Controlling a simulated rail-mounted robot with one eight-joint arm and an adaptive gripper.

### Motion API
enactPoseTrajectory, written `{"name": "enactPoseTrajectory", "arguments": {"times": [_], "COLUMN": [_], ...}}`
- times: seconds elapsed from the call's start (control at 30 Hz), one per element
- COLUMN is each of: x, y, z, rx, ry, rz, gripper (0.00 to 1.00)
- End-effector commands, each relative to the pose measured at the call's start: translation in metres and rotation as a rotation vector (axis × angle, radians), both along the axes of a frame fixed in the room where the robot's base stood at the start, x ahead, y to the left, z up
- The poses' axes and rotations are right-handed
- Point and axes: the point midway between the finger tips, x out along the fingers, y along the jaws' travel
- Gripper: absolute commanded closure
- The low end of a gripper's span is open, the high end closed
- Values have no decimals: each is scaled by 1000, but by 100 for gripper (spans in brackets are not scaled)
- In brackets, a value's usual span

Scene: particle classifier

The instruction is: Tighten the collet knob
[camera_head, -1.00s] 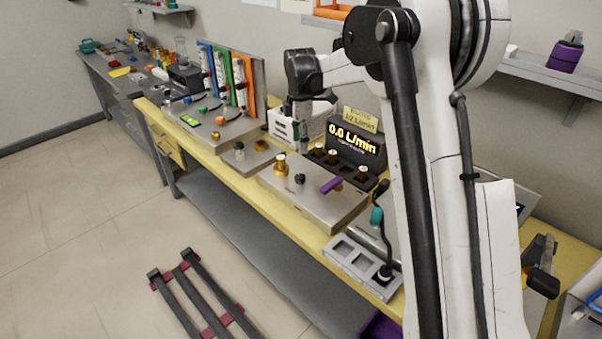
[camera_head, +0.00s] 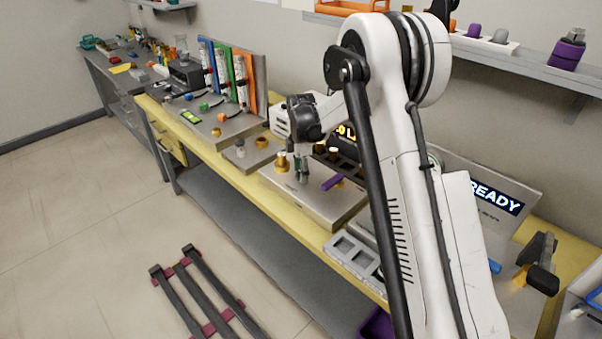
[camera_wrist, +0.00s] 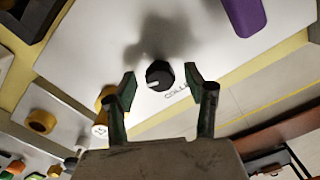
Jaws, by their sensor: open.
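The collet knob (camera_wrist: 159,74) is black with a white pointer mark. It stands on a pale metal plate beside partly visible lettering that starts "COLLE". My gripper (camera_wrist: 160,80) is open, with one greenish finger on each side of the knob in the wrist view. Gaps show between the knob and both fingers. I cannot tell how far the fingertips are above the plate.
A brass fitting (camera_head: 282,163) stands close to the left of my gripper. A purple lever (camera_head: 332,183) is to its right. A grey tray (camera_head: 350,255) sits at the front right.

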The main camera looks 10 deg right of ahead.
Motion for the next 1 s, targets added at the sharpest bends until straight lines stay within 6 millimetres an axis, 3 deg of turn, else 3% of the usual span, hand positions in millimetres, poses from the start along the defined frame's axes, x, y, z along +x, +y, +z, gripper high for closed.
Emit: {"name": "enactPoseTrajectory", "arguments": {"times": [0.37, 0.7, 1.0], "x": [0, 0, 0], "y": [0, 0, 0], "z": [-6, -5, -6], "rx": [0, 0, 0], "ry": [0, 0, 0], "rz": [0, 0, -35], "gripper": [51, 95, 96]}}
